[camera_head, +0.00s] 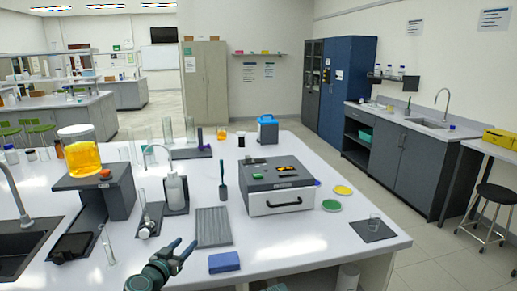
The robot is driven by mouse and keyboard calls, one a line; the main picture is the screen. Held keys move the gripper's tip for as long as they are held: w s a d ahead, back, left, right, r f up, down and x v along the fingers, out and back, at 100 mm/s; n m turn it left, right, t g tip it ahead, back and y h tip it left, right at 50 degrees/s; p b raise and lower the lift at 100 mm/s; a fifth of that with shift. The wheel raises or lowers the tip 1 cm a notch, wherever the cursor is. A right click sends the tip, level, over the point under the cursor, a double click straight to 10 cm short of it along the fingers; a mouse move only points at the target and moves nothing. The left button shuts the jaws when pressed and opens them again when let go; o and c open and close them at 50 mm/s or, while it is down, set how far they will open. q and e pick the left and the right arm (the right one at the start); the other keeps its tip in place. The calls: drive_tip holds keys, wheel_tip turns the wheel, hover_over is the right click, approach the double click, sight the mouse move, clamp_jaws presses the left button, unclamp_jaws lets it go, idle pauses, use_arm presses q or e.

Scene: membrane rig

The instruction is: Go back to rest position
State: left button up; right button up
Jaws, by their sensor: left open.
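My left gripper (184,245) shows at the bottom, left of the middle. It is dark with teal parts and its two fingers are spread apart with nothing between them. It is above the front part of the white bench (290,240), in front of a grey ribbed tray (213,227) and left of a blue block (224,262). My right gripper is not in view.
A grey box with a front handle (277,188) stands on the bench. A black stand (116,190) bears a vessel of orange liquid (79,153). A glass tube (107,245) stands left of the gripper.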

use_arm(q)
drive_tip(key=d+f+g+h, duration=0.1)
drive_tip(key=d, duration=0.2)
drive_tip(key=s+d+f+m+g, duration=0.1)
drive_tip(key=d, duration=0.2)
drive_tip(key=s+d+f+m+g+h+p, duration=0.1)
drive_tip(key=d, duration=0.2)
drive_tip(key=shift+s+d+f+g+h, duration=0.1)
drive_tip(key=shift+d+f+g+h, duration=0.05)
drive_tip(key=shift+d+g+h, duration=0.2)
drive_tip(key=s+d+f+m+g+p, duration=0.1)
drive_tip(key=s+d+f+m+g, duration=0.1)
drive_tip(key=s+d+f+g, duration=0.5)
drive_tip(key=s+f+n+g+y+p, duration=0.2)
drive_tip(key=s+g+y, duration=0.3)
drive_tip(key=s, duration=0.8)
drive_tip(key=f+y, duration=0.1)
drive_tip(key=y, duration=0.1)
drive_tip(key=shift+s+n+y, duration=0.25)
drive_tip(key=shift+n+y, duration=0.05)
drive_tip(key=shift+y, duration=0.05)
